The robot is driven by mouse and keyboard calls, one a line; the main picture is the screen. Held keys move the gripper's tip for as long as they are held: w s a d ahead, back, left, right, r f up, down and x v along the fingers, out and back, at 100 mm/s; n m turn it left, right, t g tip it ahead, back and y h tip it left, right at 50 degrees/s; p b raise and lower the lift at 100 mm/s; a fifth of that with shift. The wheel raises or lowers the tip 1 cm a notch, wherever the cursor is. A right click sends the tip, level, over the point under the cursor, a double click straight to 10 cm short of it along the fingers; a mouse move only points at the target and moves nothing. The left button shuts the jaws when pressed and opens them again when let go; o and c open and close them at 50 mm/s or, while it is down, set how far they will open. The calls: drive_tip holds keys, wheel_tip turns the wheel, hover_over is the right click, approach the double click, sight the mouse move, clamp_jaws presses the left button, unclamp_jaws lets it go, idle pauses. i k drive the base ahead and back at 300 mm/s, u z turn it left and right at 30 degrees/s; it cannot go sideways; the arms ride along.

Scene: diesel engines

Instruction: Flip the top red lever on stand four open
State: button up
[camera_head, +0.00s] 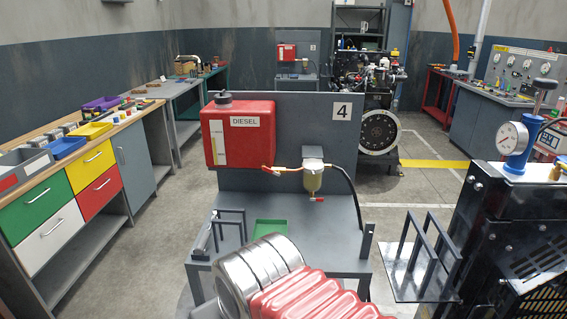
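Stand four (295,118) is a grey bench with an upright back panel marked by a "4" sign (342,111). A red diesel tank (238,134) hangs on the panel's left side. A small red lever (268,168) sits on the fuel line between the tank and the filter. It looks roughly level along the line, but it is too small to tell its exact angle. A fuel filter (313,178) with a clear yellowish bowl hangs to its right. A second red lever (316,199) is under the bowl. My gripper is not in view.
A green tray (271,232) lies on the stand's bench top. A black machine with a blue-mounted gauge (511,138) stands close on the right. A workbench with coloured drawers (83,178) runs along the left. Floor is clear between that workbench and the stand.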

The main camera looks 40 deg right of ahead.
sight(278, 172)
drive_tip(key=z, duration=0.05)
drive_tip(key=i, duration=0.95)
